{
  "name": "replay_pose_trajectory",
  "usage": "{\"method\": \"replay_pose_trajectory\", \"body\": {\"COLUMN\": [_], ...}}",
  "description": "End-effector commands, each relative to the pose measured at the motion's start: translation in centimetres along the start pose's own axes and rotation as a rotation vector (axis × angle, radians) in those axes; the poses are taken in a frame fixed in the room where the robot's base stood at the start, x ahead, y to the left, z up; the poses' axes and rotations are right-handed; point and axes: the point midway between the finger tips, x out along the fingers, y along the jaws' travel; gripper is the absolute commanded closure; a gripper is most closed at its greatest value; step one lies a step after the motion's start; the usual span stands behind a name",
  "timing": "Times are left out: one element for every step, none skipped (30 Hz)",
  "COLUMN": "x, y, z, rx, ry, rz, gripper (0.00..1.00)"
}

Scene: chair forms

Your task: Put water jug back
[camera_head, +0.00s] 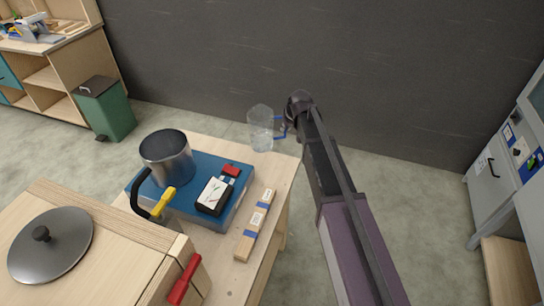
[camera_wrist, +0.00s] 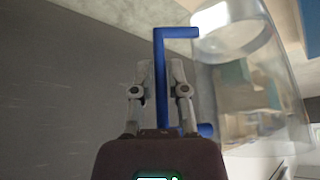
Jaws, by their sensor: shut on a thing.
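The water jug (camera_head: 261,130) is clear with a blue handle. In the head view it is upright at the far right corner of the small wooden table (camera_head: 225,258); I cannot tell whether its base touches the top. My gripper (camera_head: 285,127) reaches the jug from the right. In the wrist view the jug (camera_wrist: 245,75) fills the right side, and my gripper (camera_wrist: 160,92) is shut on its blue handle (camera_wrist: 160,70), one finger on each side. The handle's grasped part shows between the fingers.
A blue case (camera_head: 232,207) on the table carries a metal pot (camera_head: 167,158) and a black-and-white box (camera_head: 214,195). A wooden strip (camera_head: 256,226) lies beside it. A pan lid (camera_head: 50,246) rests on a wooden box in front. A dark wall (camera_head: 330,60) stands behind.

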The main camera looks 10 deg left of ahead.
Motion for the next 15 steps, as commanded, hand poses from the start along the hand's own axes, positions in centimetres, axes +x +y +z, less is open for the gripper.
{"method": "replay_pose_trajectory", "body": {"x": [0.3, 0.5, 0.7, 0.9, 1.1, 1.5, 1.7, 2.0, 2.3, 2.6, 2.8, 3.1, 3.4, 3.6, 4.0], "y": [0.0, 0.0, 0.1, 0.1, 0.1, 0.1, 0.1, 0.1, 0.1, 0.1, 0.1, 0.2, 0.2, 0.2, 0.2], "z": [0.1, 0.2, 0.3, 0.5, 0.6, 0.7, 0.8, 1.0, 1.1, 1.3, 1.4, 1.6, 1.7, 1.8, 1.9], "rx": [0.001, 0.001, 0.001, 0.001, 0.001, 0.001, 0.001, 0.002, 0.002, 0.002, 0.002, 0.002, 0.002, 0.002, 0.002], "ry": [0.001, 0.001, 0.001, 0.001, 0.001, 0.001, 0.001, 0.001, 0.001, 0.001, 0.001, 0.001, 0.001, 0.001, 0.001], "rz": [0.0, 0.0, 0.0, 0.0, 0.0, 0.0, 0.0, 0.0, 0.0, 0.0, 0.0, 0.0, 0.0, 0.0, 0.0], "gripper": [1.0, 1.0, 1.0, 1.0, 1.0, 1.0, 1.0, 1.0, 1.0, 1.0, 1.0, 1.0, 1.0, 1.0, 1.0]}}
